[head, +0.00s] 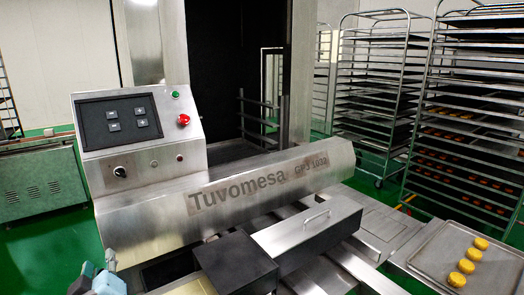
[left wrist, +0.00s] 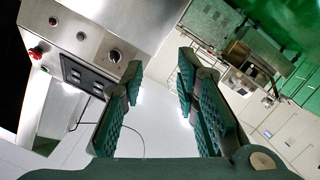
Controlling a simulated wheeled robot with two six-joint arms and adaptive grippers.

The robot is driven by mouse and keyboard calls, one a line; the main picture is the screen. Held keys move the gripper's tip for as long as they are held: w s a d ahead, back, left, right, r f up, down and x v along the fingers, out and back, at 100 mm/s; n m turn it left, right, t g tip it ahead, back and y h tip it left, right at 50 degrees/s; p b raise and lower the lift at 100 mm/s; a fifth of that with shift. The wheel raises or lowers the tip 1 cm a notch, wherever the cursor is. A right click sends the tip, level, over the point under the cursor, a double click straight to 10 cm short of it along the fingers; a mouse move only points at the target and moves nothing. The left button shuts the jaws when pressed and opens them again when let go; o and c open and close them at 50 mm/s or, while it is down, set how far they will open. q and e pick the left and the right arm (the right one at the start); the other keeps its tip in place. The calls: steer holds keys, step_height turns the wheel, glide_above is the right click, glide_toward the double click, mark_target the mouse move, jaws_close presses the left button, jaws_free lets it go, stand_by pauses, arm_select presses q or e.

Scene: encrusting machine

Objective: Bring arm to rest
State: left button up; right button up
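My left gripper (head: 98,270) shows at the bottom left edge of the head view, partly cut off, in front of the encrusting machine's sloped steel body (head: 150,215). In the left wrist view its two dark green padded fingers (left wrist: 158,80) stand apart with nothing between them. It touches nothing that I can see. My right gripper is not in either view.
The control panel (head: 120,122) has a red button (head: 183,119) and a black knob (head: 120,171). A dark box (head: 235,262) and a steel cover (head: 305,235) stand in front. A tray (head: 427,252) with several yellow pieces lies right. Racks (head: 375,95) stand behind.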

arm_select(q)
steer(key=s+d+f+m+g+h, duration=0.2)
steer(key=s+f+m, duration=0.2)
steer(key=f, duration=0.4)
steer(key=s+d+f+m+g+h, duration=0.2)
steer(key=s+f+m, duration=0.15)
steer(key=f, duration=0.45)
steer(key=s+d+f+m+g+h, duration=0.2)
steer(key=s+d+f+m+g, duration=0.1)
steer(key=s+f, duration=0.5)
steer(key=s+d+f+m+g+h, duration=0.2)
steer(key=s+d+f+m+g, duration=0.15)
steer(key=s+f, duration=0.45)
steer(key=s+a+f+p, duration=0.2)
steer(key=s+f, duration=0.2)
steer(key=f, duration=0.6)
steer(key=s+a+f+p, duration=0.1)
steer(key=s+f, duration=0.2)
steer(key=f, duration=0.7)
steer(key=s+f+g, duration=0.1)
steer(key=s+f, duration=0.4)
steer(key=s, duration=0.4)
steer(key=shift+s+a+n+p, duration=0.15)
steer(key=shift+s+n+p, duration=0.2)
steer(key=shift+p, duration=0.1)
steer(key=shift+g, duration=0.25)
